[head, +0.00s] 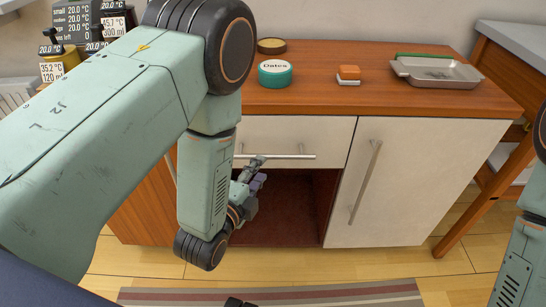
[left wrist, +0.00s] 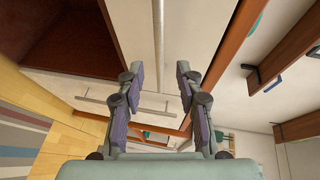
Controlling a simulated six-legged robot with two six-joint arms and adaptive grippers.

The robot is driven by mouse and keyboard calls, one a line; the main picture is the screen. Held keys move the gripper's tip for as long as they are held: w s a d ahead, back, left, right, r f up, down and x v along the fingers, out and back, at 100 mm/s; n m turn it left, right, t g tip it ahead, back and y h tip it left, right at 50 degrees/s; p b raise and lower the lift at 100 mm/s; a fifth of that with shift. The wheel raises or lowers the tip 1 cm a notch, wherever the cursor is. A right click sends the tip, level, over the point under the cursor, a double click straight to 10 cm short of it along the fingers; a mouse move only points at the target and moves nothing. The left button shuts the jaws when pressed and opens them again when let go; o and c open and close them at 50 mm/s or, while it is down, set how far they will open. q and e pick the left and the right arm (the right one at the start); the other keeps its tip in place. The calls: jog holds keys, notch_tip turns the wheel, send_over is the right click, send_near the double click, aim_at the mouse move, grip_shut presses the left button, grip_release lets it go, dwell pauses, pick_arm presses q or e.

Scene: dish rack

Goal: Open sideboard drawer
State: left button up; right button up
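The sideboard drawer (head: 290,138) is a pale front under the wooden top, and it looks flush with the door beside it. Its horizontal bar handle (head: 290,157) shows in the head view, partly behind my arm. My left gripper (head: 257,174) is at the left part of this handle. In the left wrist view, my left gripper (left wrist: 159,70) has its two fingers spread apart, and the drawer handle (left wrist: 158,45) runs as an upright bar between their lines. Whether the fingers touch it I cannot tell. My right gripper is out of view.
Below the drawer is an open dark red compartment (head: 295,205). A door (head: 410,180) with a slanted handle (head: 364,183) is to its right. On top stand a teal tin (head: 275,74), an orange-white sponge (head: 348,75) and a grey tray (head: 437,73). A striped rug (head: 330,295) lies in front.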

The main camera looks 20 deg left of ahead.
aim_at(269, 158)
pick_arm(q)
jog(key=b+x, duration=0.2)
jog(key=x, duration=0.5)
jog(key=shift+w+d, duration=0.1)
jog(key=shift+w, duration=0.2)
grip_shut()
dwell(0.5)
